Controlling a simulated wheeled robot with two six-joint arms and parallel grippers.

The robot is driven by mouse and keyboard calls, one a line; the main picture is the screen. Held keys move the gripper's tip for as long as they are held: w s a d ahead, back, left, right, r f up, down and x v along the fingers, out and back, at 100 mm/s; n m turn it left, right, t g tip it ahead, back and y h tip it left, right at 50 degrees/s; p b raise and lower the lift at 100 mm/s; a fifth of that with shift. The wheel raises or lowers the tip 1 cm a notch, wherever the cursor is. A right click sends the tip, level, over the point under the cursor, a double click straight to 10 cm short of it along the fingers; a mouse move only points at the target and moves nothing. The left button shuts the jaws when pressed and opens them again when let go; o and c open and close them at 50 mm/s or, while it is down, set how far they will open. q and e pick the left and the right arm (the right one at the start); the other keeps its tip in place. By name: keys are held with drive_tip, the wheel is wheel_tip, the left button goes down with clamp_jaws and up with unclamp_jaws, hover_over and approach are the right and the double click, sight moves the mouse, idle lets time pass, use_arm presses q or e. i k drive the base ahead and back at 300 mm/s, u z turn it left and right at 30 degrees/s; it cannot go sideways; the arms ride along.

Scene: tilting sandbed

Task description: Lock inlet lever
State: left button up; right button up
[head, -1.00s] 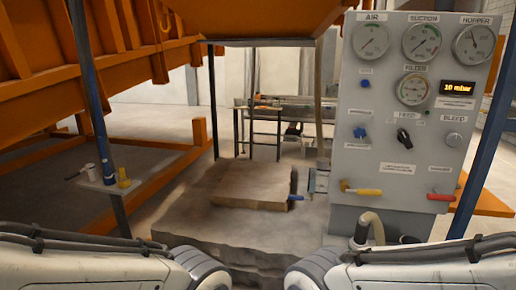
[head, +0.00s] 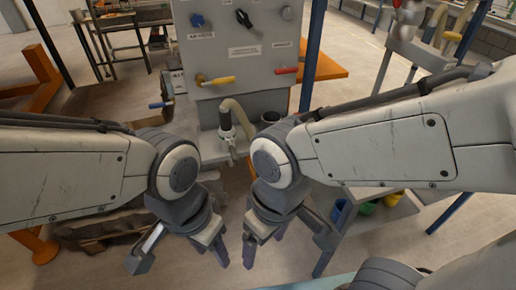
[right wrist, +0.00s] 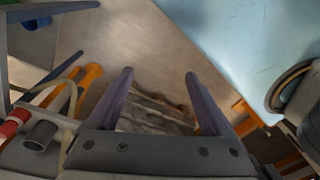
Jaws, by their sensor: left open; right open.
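The grey panel (head: 240,50) carries a yellow-handled lever (head: 218,81) and a red-handled lever (head: 285,71). A blue-handled lever (head: 160,105) sits lower, to the left of the panel. A hose (head: 238,112) ends in a coupling (head: 228,137) at the panel's foot. I cannot tell which of these is the inlet lever. My left gripper (head: 210,244) is open and empty, below and in front of the panel. My right gripper (head: 264,243) is open and empty beside it; its spread fingers also show in the right wrist view (right wrist: 157,75). Neither touches a lever.
A blue post (head: 312,50) stands right of the panel. A shelf (head: 375,222) with blue, green and yellow containers is at the lower right. An orange frame (head: 42,80) stands at the left. Rough sandy material (head: 105,225) lies at the lower left.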

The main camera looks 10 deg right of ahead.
sight(233, 154)
drive_tip(key=z, duration=0.55)
drive_tip(key=k, duration=1.25)
drive_tip(key=u, duration=0.15)
drive_tip(key=i, duration=0.65)
drive_tip(key=u, duration=0.75)
drive_tip(key=i, duration=0.8)
drive_tip(key=z, duration=0.1)
